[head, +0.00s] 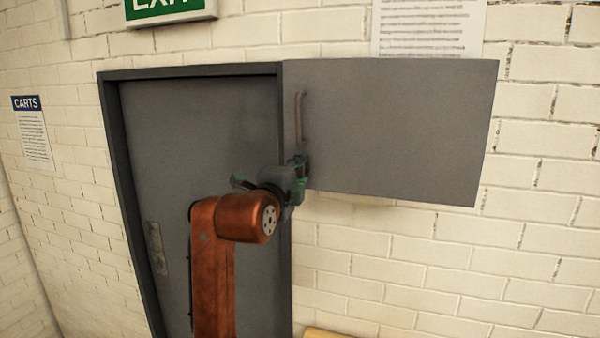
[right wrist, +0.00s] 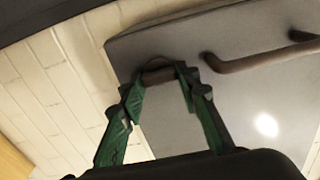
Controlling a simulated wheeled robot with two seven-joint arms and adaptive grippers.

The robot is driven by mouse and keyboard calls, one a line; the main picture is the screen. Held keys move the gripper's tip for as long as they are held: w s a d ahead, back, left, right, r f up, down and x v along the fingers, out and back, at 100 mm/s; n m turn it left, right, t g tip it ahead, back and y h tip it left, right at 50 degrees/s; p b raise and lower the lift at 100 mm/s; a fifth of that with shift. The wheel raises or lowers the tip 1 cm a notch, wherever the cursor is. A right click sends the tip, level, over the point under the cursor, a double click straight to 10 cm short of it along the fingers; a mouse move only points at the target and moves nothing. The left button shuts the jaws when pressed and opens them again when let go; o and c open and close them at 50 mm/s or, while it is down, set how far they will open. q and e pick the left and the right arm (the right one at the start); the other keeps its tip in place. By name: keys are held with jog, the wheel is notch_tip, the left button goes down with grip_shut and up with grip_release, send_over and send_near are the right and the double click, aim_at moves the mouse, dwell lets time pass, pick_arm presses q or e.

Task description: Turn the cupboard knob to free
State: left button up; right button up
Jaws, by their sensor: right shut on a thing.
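The grey cupboard (head: 400,130) is fixed on the white brick wall, and its front looks closed. A brown bar handle (head: 300,118) stands upright near its left edge; the handle also shows at the right in the right wrist view (right wrist: 255,60). My right gripper (head: 300,166) is at the cupboard's lower left, just below the handle. In the right wrist view its green fingers (right wrist: 160,78) are closed on the small brown knob (right wrist: 157,75). The fingers partly cover the knob there and hide it in the head view. My left gripper is not in view.
A grey door (head: 190,130) in a dark frame stands left of the cupboard. A green exit sign (head: 168,8) hangs above it. A paper notice (head: 428,28) is above the cupboard. The wall below the cupboard is bare.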

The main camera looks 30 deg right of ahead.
jog(key=o, duration=1.1)
jog(key=shift+o, duration=0.3)
jog(key=v, duration=1.2)
